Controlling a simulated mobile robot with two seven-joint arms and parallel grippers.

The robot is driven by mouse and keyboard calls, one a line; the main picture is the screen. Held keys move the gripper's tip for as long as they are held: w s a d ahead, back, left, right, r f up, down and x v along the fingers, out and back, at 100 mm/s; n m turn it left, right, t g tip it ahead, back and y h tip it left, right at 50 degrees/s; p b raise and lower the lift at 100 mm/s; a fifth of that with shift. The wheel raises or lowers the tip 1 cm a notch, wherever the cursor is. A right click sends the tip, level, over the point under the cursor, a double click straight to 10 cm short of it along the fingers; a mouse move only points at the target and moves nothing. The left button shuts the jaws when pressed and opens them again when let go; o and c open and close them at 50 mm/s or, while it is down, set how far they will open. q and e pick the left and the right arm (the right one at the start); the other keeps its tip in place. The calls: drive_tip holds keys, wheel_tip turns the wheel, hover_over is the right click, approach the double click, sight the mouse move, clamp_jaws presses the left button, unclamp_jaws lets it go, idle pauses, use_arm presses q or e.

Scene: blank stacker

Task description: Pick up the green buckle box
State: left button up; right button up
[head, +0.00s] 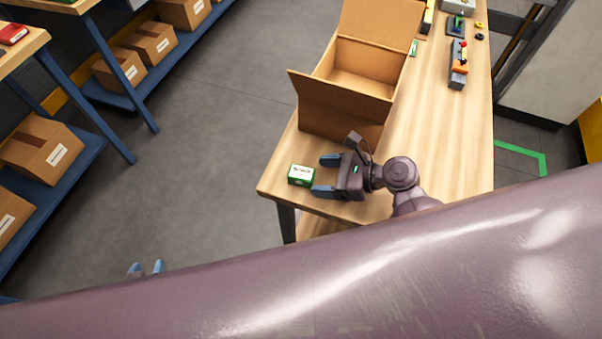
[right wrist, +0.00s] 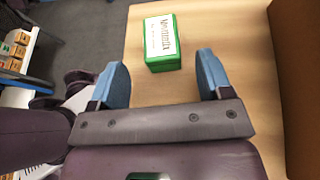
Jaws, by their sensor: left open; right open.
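The green buckle box (head: 301,175) is a small green box with a white printed top. It sits near the left front corner of the wooden table in the head view. In the right wrist view the box (right wrist: 162,42) lies just beyond the fingertips, roughly midway between them. My right gripper (head: 327,175) is open, with its blue fingers pointing at the box; it also shows in the right wrist view (right wrist: 158,82). My left gripper (head: 146,268) is open, low at the left of the head view, away from the table; only its blue fingertips show.
A large open cardboard box (head: 345,115) stands on the table (head: 440,140) just behind the green box. Small items, including an orange and black one (head: 458,65), lie at the far right. Blue shelves with cartons (head: 42,150) stand left. My own arm covers the bottom.

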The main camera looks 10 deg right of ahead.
sight(305, 173)
drive_tip(key=shift+r+x, duration=0.15)
drive_tip(key=shift+x, duration=1.3)
drive_tip(key=shift+r+x, duration=0.15)
drive_tip(key=shift+x, duration=1.35)
drive_tip(key=shift+w, duration=0.1)
drive_tip(key=shift+c, duration=0.3)
drive_tip(key=c, duration=1)
